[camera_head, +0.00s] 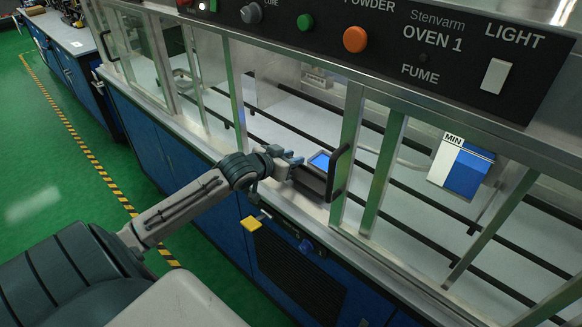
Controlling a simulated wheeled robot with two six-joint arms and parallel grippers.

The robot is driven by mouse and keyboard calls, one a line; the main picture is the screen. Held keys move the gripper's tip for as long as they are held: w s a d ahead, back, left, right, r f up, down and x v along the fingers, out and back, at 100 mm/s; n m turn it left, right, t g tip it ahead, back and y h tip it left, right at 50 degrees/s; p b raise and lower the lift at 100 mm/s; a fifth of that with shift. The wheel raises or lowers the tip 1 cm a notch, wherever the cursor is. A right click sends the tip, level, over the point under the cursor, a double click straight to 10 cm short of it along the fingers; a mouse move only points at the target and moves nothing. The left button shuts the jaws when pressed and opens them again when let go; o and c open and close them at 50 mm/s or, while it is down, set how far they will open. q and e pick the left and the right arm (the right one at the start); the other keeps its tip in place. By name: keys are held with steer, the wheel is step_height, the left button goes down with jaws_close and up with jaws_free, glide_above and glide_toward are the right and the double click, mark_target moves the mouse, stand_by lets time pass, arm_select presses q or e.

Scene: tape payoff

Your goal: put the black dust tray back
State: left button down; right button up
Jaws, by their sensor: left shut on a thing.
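The black dust tray (309,180) is a small dark open box with bright blue showing inside. It is at the steel front ledge of the oven, beside the black door handle (338,172). My left gripper (290,161) reaches in from the left and is shut on the tray's left end. The fingertips partly cover that end. I cannot tell whether the tray touches the ledge or is held just above it. My right gripper is not in view.
Glass doors with metal frames (374,170) stand close to the tray's right. Dark rails (425,197) run inside the oven. A blue and white box marked MIN (459,166) is behind the glass. A yellow tag (251,223) sticks out from the blue cabinet front. The green floor (50,170) is clear.

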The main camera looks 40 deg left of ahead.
arm_select(q)
step_height(320, 180, down, 3)
steer(key=shift+s+f+p, duration=0.1)
steer(key=shift+p, duration=0.3)
steer(key=shift+f, duration=0.1)
steer(key=shift+f, duration=0.1)
steer(key=c, duration=1.1)
jaws_free()
steer(key=shift+c, duration=0.2)
